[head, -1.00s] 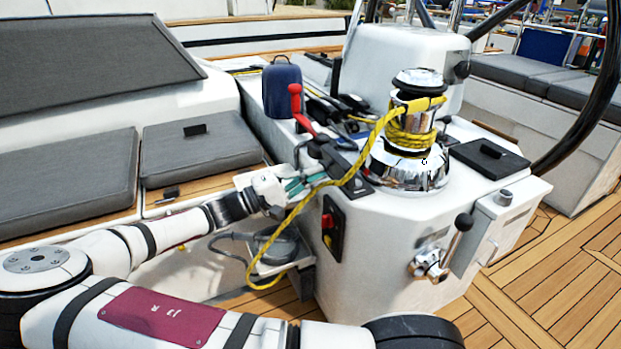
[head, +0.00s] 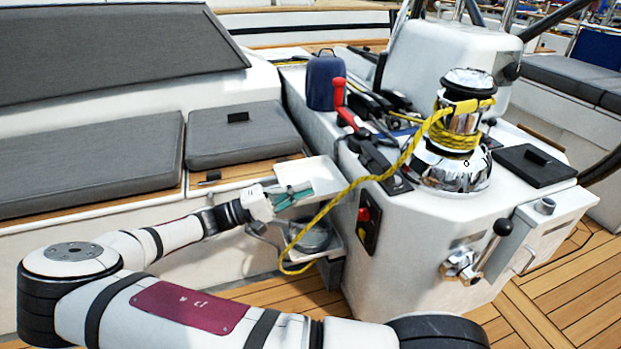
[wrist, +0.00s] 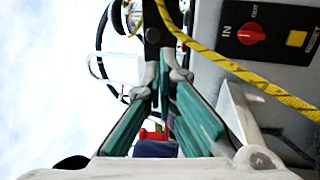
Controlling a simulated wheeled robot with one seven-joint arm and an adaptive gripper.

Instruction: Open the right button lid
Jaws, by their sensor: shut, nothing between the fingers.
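The white console (head: 400,260) carries a dark strip of fittings along its near left top edge. A small black fitting (head: 398,184) sits there, left of the chrome winch (head: 450,165). The button lids are too small to tell apart in the head view, and none shows clearly in the wrist view. My gripper (head: 306,193) is left of the console, apart from and lower than that top edge. Its green-padded fingers are closed together and empty; they also show in the wrist view (wrist: 163,78).
A yellow rope (head: 340,200) hangs from the winch close to the right of my gripper. A switch panel (head: 369,222) with a red knob (wrist: 251,32) is on the console side. A red handle (head: 342,100) rises above. Grey cushions (head: 240,135) lie left.

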